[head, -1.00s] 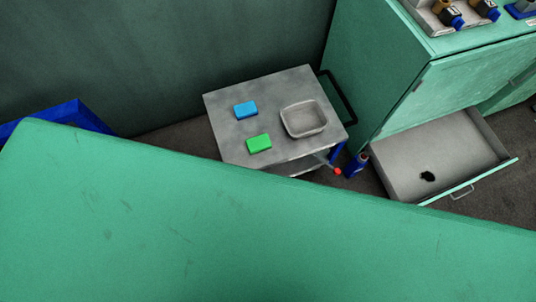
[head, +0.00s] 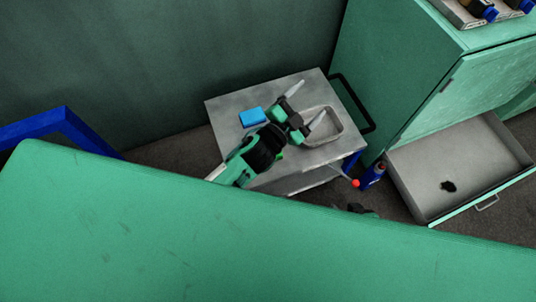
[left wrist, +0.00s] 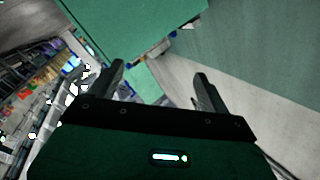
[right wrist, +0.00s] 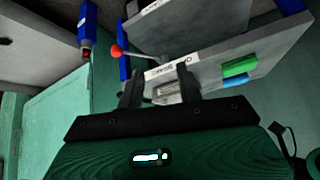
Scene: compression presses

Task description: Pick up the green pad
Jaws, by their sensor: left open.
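The green pad lies on the top of a grey trolley (head: 225,110). In the right wrist view the green pad (right wrist: 240,66) is in plain sight near the trolley's edge, next to the blue pad (right wrist: 235,80).
The blue pad (head: 252,117) and a grey tray (head: 335,137) are also on the trolley. An open drawer (head: 425,175) juts from the green cabinet (head: 400,80). A large green surface (head: 200,235) fills the foreground.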

